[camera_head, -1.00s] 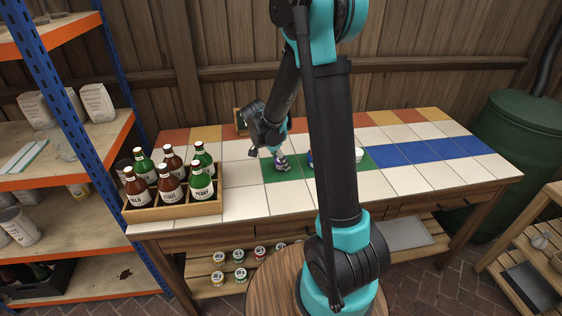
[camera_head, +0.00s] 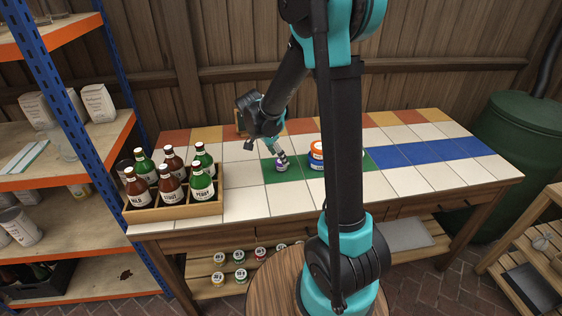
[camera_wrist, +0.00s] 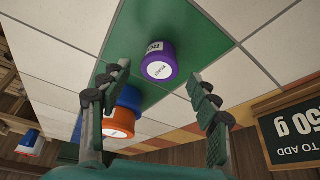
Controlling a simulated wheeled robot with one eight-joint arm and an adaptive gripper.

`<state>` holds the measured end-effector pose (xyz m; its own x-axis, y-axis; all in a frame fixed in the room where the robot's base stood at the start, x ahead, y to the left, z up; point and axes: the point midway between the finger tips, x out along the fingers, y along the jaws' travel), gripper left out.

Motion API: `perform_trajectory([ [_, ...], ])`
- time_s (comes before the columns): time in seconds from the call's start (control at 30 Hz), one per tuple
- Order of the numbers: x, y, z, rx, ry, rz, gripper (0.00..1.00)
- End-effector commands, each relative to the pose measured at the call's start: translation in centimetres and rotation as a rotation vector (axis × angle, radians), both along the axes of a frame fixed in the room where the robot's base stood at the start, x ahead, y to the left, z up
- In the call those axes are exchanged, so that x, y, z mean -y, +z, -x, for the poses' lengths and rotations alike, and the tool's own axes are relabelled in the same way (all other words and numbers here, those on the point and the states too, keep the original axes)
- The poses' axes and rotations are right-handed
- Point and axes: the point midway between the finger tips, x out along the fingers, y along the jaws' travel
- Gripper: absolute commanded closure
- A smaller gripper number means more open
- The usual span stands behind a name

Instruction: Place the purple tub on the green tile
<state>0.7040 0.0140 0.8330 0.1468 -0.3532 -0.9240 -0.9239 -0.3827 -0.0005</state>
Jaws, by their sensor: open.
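The purple tub (camera_head: 281,166) stands on the green tile (camera_head: 292,174) on the tiled table, near the left end of the green strip. My gripper (camera_head: 283,156) is just above and beside the tub, fingers slanting down. In the wrist view my gripper (camera_wrist: 158,78) is open, with the tub beyond and between the fingertips, apparently clear of both.
A bottle crate (camera_head: 172,210) is at the left. A chalkboard sign (camera_wrist: 290,125) stands near in the wrist view. Blue tiles (camera_head: 430,152) are clear.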

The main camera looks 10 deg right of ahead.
Motion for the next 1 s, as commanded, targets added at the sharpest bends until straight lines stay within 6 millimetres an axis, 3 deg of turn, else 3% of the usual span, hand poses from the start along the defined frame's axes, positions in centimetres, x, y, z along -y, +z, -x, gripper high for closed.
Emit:
perform_trajectory([
  [0.3,-2.1,5.5,0.9,-0.002,0.001,0.001,0.39],
  [0.5,-2.7,7.1,1.2,0.000,0.001,0.000,0.39],
  [0.63,-2.0,7.3,2.1,-0.015,0.046,-0.010,0.39],
  [0.77,0.2,6.5,5.0,-0.052,0.204,-0.043,0.39],
  [1.0,4.1,3.6,13.1,-0.081,0.664,-0.094,0.39],
])
